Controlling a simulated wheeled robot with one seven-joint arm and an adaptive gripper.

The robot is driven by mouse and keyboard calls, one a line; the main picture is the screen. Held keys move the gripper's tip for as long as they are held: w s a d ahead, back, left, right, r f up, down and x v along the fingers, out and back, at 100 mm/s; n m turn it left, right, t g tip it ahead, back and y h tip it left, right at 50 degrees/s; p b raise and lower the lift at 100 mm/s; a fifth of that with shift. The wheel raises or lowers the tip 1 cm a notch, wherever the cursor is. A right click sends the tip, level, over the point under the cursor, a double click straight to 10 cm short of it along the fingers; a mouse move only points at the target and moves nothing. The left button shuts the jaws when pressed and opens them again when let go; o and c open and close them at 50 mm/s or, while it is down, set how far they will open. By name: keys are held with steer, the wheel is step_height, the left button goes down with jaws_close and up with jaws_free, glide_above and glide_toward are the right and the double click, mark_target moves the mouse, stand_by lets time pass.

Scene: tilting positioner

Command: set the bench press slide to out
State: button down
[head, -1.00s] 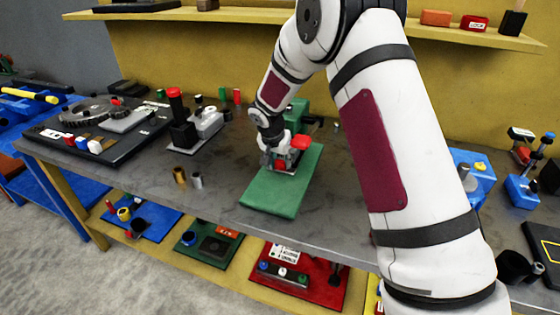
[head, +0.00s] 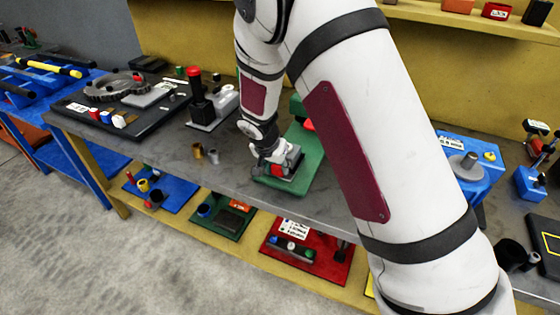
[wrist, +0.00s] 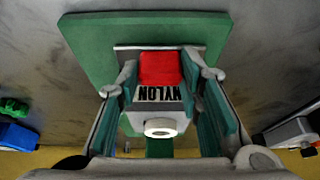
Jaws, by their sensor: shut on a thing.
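The bench press has a flat green base (head: 312,158) on the grey bench; its upright back part is largely hidden behind my arm, with a bit of red showing. Its grey slide (head: 293,172) is at the front end of the base, near the bench's front edge. A red block (head: 277,170) sits on the slide. My gripper (head: 274,157) is shut on the slide, one finger on each side.
Two small cylinders (head: 205,153) stand on the bench to the left. A black and grey device with a red knob (head: 207,102) and a black board (head: 118,108) are farther left. A blue fixture (head: 468,160) stands right of my arm.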

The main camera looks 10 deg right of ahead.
steer(key=shift+s+a+f, duration=0.1)
steer(key=shift+s+a, duration=0.1)
steer(key=shift+s, duration=0.05)
steer(key=c, duration=1.1)
jaws_free()
steer(key=shift+r, duration=0.2)
steer(key=shift+a+r, duration=0.1)
steer(key=shift+r, duration=0.25)
steer(key=v, duration=1.1)
steer(key=shift+s, duration=0.1)
